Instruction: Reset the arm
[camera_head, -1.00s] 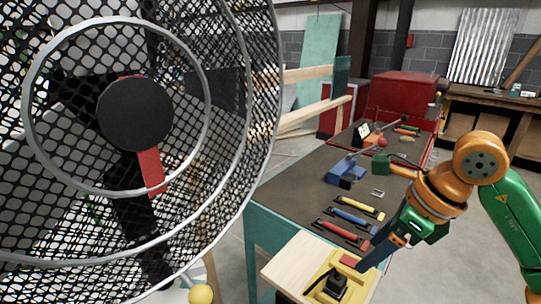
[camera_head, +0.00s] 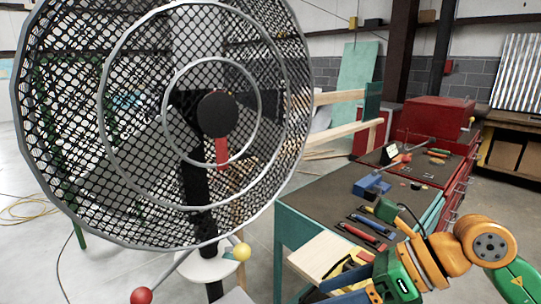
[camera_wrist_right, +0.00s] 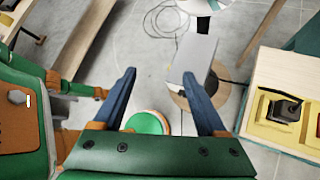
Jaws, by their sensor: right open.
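My right arm (camera_head: 452,252), orange and green, is bent at the lower right of the head view. Its right gripper (camera_wrist_right: 165,85) shows in the wrist view with two blue fingers spread wide and nothing between them. Beyond the fingers are the grey floor, a light grey box-shaped part (camera_wrist_right: 196,58) and a green round part (camera_wrist_right: 146,123). In the head view the gripper is at the bottom edge and partly cut off, close to the pale wood board. My left gripper is not in view.
A large mesh fan (camera_head: 217,115) fills the left. A dark-topped workbench (camera_head: 318,200) with colored-handled tools and a blue vise (camera_head: 371,186) stands right of it. A pale wood board (camera_head: 318,256) is at its front; a yellow block (camera_wrist_right: 284,120) holds a black part.

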